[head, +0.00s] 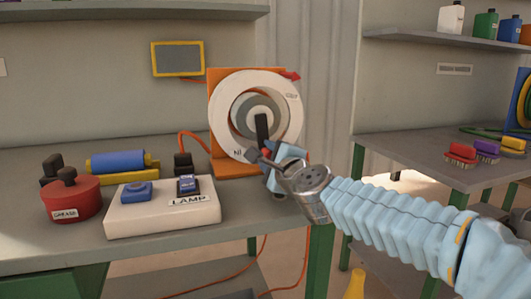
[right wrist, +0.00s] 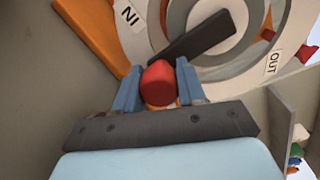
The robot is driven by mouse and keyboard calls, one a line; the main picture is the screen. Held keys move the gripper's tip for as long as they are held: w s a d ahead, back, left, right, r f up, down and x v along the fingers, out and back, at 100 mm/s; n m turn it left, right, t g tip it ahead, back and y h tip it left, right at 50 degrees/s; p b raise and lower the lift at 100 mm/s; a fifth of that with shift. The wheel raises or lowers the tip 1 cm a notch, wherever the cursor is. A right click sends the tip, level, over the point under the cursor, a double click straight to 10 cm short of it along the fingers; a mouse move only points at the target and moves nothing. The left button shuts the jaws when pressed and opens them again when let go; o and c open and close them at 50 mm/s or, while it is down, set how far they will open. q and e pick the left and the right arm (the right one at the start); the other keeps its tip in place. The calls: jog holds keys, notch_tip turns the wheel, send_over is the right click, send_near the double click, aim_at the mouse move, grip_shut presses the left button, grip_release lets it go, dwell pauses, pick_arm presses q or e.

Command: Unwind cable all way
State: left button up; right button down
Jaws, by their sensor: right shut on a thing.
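The cable reel, a white ring (head: 285,112) around a grey hub, stands upright on an orange frame (head: 218,140) at the back of the bench. Its ring carries an OUT label at upper right and an IN label at lower left. A black crank arm (head: 261,127) points down from the hub to a red knob (right wrist: 158,82). My right gripper (head: 268,157) is shut on the red knob, with one blue finger on each side in the right wrist view. An orange cable (head: 190,135) runs from the reel's left side to a black block. My left gripper is not in view.
A white LAMP box (head: 160,212) with blue switches, a red GREASE pot (head: 72,196) and a blue roller (head: 118,161) stand left on the bench. A yellow-framed screen (head: 178,59) hangs behind. Brushes (head: 487,150) lie on another bench at right.

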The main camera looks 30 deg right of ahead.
jog(key=shift+s+d+r+n+p, duration=0.1)
jog(key=shift+d+n+p, duration=0.1)
jog(key=shift+d+n, duration=0.4)
jog(key=shift+s+d+r+n+p, duration=0.15)
jog(key=shift+d+n, duration=0.15)
jog(key=shift+n, duration=0.5)
jog(key=shift+f, duration=0.1)
jog(key=c, duration=0.9)
grip_release()
jog(key=shift+c, duration=0.2)
jog(key=s+a, duration=0.1)
jog(key=s, duration=0.8)
jog(key=s+a+p, duration=0.1)
jog(key=s, duration=0.3)
jog(key=shift+s+a+r, duration=0.25)
jog(key=shift+a+r, duration=0.05)
jog(key=shift+a, duration=0.05)
